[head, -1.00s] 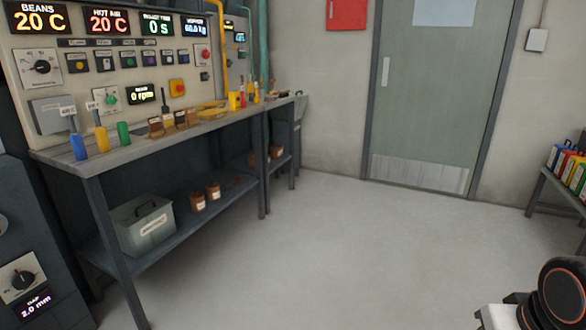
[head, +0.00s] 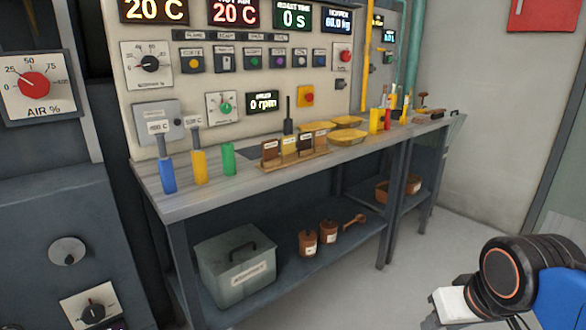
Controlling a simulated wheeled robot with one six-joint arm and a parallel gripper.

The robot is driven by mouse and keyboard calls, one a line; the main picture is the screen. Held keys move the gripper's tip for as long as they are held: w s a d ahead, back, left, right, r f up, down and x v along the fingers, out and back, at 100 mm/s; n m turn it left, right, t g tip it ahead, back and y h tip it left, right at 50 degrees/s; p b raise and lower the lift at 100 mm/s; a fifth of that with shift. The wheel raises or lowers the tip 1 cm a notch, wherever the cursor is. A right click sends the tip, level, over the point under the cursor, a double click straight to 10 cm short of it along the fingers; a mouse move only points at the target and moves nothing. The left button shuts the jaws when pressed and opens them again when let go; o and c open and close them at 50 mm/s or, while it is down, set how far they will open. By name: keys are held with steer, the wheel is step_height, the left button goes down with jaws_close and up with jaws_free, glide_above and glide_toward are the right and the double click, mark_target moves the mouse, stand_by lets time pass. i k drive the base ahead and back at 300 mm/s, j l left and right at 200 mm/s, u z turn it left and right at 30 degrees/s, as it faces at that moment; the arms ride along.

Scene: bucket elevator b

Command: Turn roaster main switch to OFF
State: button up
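The roaster control panel (head: 215,75) stands behind the bench. It carries a yellow plate with a red rotary switch (head: 307,96), a grey box (head: 158,122) with a small knob, a black selector dial (head: 150,63) and a plate with a green knob (head: 225,107). The small labels are too blurred to read, so I cannot tell for sure which is the main switch or its position. Part of my arm shows at the lower right, well apart from the panel. My gripper's fingers are not in view.
The bench (head: 205,205) in front of the panel holds blue, yellow and green cylinders, sample holders and yellow trays. A lidded metal box (head: 235,270) and brown jars stand on the lower shelf. An AIR % dial (head: 33,85) is at far left. Clear floor (head: 400,285) lies right.

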mark_target(345, 56)
steer(key=i+j, duration=0.15)
steer(key=i, duration=0.25)
steer(key=i+j+z, duration=0.15)
steer(key=i, duration=0.25)
steer(key=i+j, duration=0.25)
steer(key=i, duration=0.15)
steer(key=z, duration=0.05)
